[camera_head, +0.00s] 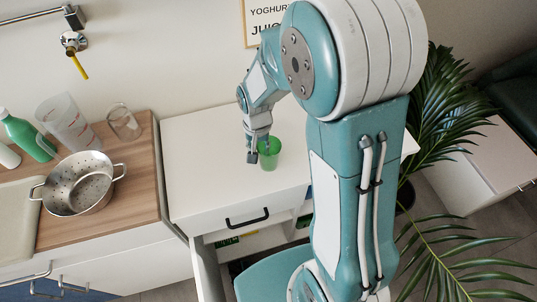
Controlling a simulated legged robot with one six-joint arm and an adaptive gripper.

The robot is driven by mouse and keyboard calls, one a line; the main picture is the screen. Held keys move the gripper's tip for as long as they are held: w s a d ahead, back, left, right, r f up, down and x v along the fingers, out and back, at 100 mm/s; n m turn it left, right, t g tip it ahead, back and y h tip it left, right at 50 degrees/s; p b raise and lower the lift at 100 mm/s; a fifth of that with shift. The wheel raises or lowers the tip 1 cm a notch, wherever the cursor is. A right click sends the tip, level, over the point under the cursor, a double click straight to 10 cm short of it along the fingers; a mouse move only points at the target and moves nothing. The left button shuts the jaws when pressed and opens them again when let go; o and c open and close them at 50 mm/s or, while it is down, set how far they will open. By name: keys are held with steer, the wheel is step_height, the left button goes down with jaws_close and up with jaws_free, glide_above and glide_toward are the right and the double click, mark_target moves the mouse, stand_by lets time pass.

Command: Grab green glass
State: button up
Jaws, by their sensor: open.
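The green glass (269,159) is a small translucent green cup standing upright on the white cabinet top (198,165). My gripper (259,154) is open and points down at the glass. One finger is on the left side of the glass and partly overlaps it in the picture. The other finger is hard to make out, and I cannot tell whether either touches the glass. My large teal and white arm covers the right part of the white top.
A wooden counter at the left holds a metal colander (78,184), a clear jug (67,122), a clear glass (123,122) and a green bottle (27,136). A palm plant (445,120) stands at the right. The white top left of the glass is clear.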

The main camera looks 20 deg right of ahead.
step_height(320, 180, down, 3)
steer(key=shift+w+f, duration=0.1)
steer(key=shift+w, duration=0.05)
jaws_close()
steer(key=shift+r, duration=0.45)
step_height(320, 180, up, 2)
steer(key=shift+r, duration=0.2)
steer(key=s+d+r, duration=0.2)
steer(key=s+r, duration=0.7)
steer(key=s, duration=0.4)
steer(key=shift+s+d+r, duration=0.4)
